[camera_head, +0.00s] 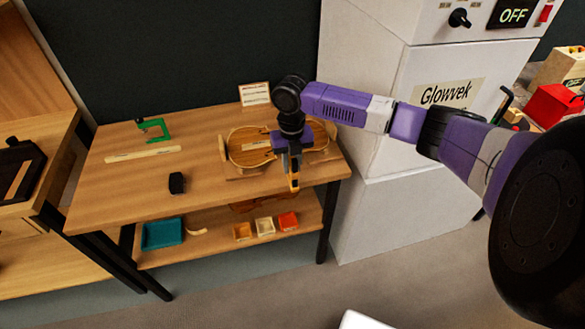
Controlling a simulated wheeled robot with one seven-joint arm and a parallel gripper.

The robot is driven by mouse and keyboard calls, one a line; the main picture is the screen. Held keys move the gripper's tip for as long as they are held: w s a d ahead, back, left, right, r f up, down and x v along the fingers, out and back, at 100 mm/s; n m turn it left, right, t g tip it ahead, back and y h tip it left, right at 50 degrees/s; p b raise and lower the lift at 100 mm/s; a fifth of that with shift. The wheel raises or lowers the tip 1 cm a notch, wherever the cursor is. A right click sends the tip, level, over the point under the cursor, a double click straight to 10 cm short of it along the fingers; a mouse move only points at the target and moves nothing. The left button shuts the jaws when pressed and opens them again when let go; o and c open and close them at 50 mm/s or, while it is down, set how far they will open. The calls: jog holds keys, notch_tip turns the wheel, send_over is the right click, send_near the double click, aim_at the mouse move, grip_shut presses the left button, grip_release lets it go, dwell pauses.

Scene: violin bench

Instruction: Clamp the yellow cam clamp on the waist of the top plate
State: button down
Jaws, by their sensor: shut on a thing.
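The top plate (245,150) is a violin-shaped wooden piece lying on the right part of the bench. Its middle is partly hidden behind my arm and gripper. My gripper (293,164) points down at the plate's front side, near its waist. It is shut on the yellow cam clamp (294,182), a small yellow and dark piece that hangs below the fingers by the bench's front edge. Whether the clamp touches the plate cannot be told from this view.
A green clamp (153,129), a pale wooden strip (143,154) and a black block (177,183) are on the bench's left half. A small card (254,94) stands behind the plate. A white cabinet (385,130) is close on the right. The lower shelf holds a teal tray (162,233) and small boxes.

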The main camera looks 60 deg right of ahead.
jog(key=shift+w+d+b, duration=0.9)
jog(key=shift+w+d, duration=0.25)
jog(key=shift+d, duration=0.25)
jog(key=shift+w+d, duration=0.3)
jog(key=shift+r, duration=0.1)
dwell(0.9)
jog(key=shift+w+d+b, duration=1.85)
jog(key=shift+d+b, duration=0.2)
jog(key=shift+d, duration=0.1)
dwell(0.6)
jog(key=c, duration=1.2)
grip_release()
jog(key=shift+o, duration=0.2)
notch_tip(320, 180, up, 8)
